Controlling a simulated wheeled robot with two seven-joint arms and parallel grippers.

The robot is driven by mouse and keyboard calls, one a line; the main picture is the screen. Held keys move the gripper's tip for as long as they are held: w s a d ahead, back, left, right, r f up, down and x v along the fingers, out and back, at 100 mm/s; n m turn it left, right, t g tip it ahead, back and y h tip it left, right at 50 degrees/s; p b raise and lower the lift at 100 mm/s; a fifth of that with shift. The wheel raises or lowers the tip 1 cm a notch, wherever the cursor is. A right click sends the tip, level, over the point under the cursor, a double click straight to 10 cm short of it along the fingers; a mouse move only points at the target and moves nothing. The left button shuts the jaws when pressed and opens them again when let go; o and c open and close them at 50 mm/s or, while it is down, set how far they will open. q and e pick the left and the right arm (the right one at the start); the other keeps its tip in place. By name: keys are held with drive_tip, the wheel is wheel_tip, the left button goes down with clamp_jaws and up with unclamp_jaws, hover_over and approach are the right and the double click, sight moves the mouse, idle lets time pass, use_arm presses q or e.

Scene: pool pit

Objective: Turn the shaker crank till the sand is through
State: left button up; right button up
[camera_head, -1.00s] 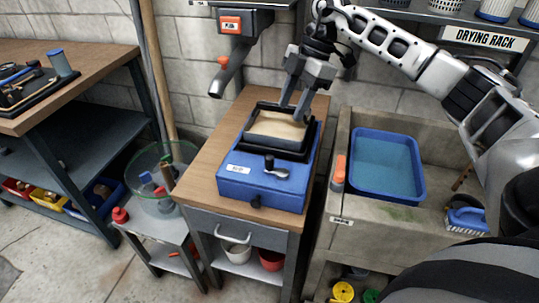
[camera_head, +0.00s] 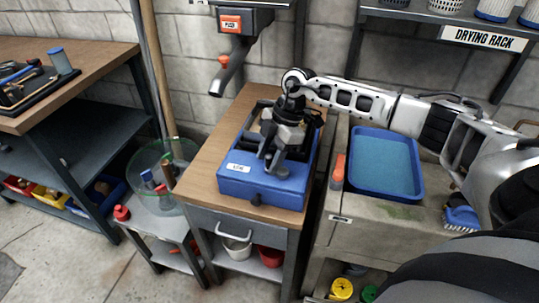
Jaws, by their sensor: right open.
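The blue shaker box (camera_head: 236,185) sits on a wooden-topped cabinet, a white label on its front edge. My right gripper (camera_head: 270,162) is over the front part of its top, fingers pointing down, open. The gripper covers the place of the crank, so I cannot tell whether the fingers touch it. The black frame on top is mostly hidden by my gripper and wrist, and I cannot make out the sand. My left gripper is not in view.
A dispenser with a spout (camera_head: 228,72) hangs behind the shaker. A sink with a blue water tub (camera_head: 385,165) stands to the right, an orange-capped bottle (camera_head: 338,172) beside the tub. A glass bowl with tools (camera_head: 160,180) is on the left. A wooden pole leans at the wall.

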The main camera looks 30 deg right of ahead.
drive_tip(key=shift+c, duration=0.3)
clamp_jaws()
